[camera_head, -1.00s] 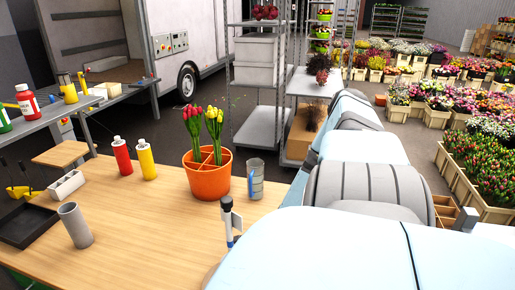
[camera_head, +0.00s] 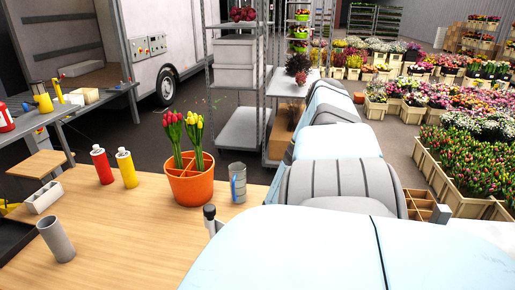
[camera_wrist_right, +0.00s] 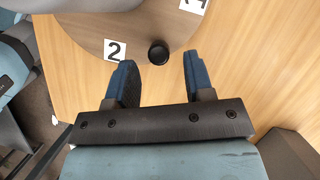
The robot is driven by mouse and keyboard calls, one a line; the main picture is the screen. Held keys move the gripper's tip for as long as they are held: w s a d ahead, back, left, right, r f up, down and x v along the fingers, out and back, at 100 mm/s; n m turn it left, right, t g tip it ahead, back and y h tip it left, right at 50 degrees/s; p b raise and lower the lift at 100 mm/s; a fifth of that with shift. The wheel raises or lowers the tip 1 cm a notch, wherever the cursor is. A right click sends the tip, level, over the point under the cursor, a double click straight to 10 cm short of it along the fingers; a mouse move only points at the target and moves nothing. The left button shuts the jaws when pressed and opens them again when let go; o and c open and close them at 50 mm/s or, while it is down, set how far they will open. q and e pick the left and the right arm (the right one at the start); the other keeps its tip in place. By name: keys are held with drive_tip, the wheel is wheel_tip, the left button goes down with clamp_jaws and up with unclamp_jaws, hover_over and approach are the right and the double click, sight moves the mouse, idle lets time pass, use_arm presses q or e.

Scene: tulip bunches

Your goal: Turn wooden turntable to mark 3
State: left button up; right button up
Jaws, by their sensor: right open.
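The round wooden turntable (camera_wrist_right: 80,25) shows in the right wrist view at the top, partly cut off by the frame. It carries a white label with a black 2 (camera_wrist_right: 115,50) and a second label (camera_wrist_right: 193,4), cut off and not clearly readable. A short black knob (camera_wrist_right: 158,52) stands near its edge. My right gripper (camera_wrist_right: 158,65) is open, with its two blue fingers on either side of the knob and gaps to it. In the head view my arm hides most of that area; a dark-topped post (camera_head: 209,212) shows beside it. My left gripper is not in view.
On the wooden table (camera_head: 120,230) stand an orange pot (camera_head: 190,188) with tulips, a grey cup (camera_head: 238,185), red (camera_head: 102,166) and yellow (camera_head: 127,168) bottles and a grey cylinder (camera_head: 57,240). The table's middle is clear.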

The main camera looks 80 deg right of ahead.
drive_tip(key=p+v, duration=0.3)
drive_tip(key=v, duration=0.7)
drive_tip(key=shift+p, duration=0.4)
